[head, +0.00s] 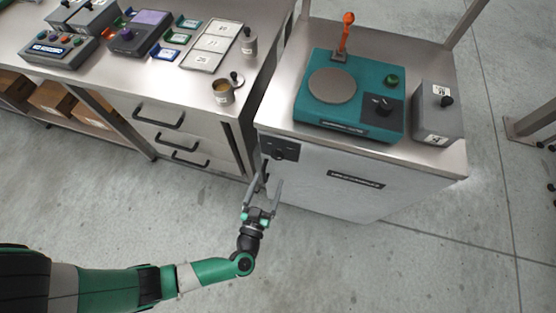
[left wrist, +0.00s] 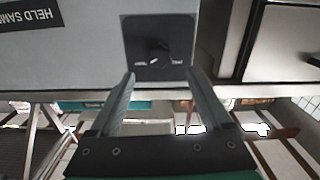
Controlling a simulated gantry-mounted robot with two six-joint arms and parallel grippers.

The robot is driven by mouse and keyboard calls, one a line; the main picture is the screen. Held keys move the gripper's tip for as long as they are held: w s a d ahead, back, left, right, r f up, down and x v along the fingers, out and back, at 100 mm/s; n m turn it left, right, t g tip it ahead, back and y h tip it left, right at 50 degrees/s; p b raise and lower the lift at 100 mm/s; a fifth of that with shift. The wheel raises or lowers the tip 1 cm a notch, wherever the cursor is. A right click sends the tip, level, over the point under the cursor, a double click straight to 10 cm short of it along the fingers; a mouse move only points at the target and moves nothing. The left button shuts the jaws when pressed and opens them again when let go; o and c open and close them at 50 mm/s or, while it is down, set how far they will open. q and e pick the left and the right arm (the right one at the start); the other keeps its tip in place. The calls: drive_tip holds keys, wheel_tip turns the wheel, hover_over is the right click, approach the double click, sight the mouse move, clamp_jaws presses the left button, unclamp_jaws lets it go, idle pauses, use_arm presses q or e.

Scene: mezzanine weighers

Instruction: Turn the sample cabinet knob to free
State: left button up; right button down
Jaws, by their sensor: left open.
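The sample cabinet (head: 318,205) is a pale grey box under the right-hand worktop, with a dark label on its front. Its dark knob plate (head: 291,151) is at the upper left of that front, and the small black knob (head: 278,152) sits on it. In the left wrist view the knob (left wrist: 158,56) is close ahead, between small white marks whose wording I cannot read. My left gripper (head: 271,178) is open and empty in front of the cabinet, just below the knob plate. In the left wrist view its fingertips (left wrist: 160,75) straddle the line to the knob without visibly gripping it.
A teal device (head: 318,112) with an orange lever (head: 346,32) and a grey box (head: 437,115) stand on the cabinet's top. Drawers (head: 190,140) adjoin on the left, with a cup (head: 223,93) on the bench above. The floor in front is clear.

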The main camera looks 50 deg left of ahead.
sight(277, 158)
use_arm(q)
drive_tip(key=b+x, duration=0.2)
drive_tip(key=x, duration=0.5)
drive_tip(key=shift+w+f, duration=0.1)
drive_tip(key=shift+w, duration=0.1)
drive_tip(key=shift+w+a, duration=0.3)
drive_tip(key=shift+w, duration=0.15)
clamp_jaws()
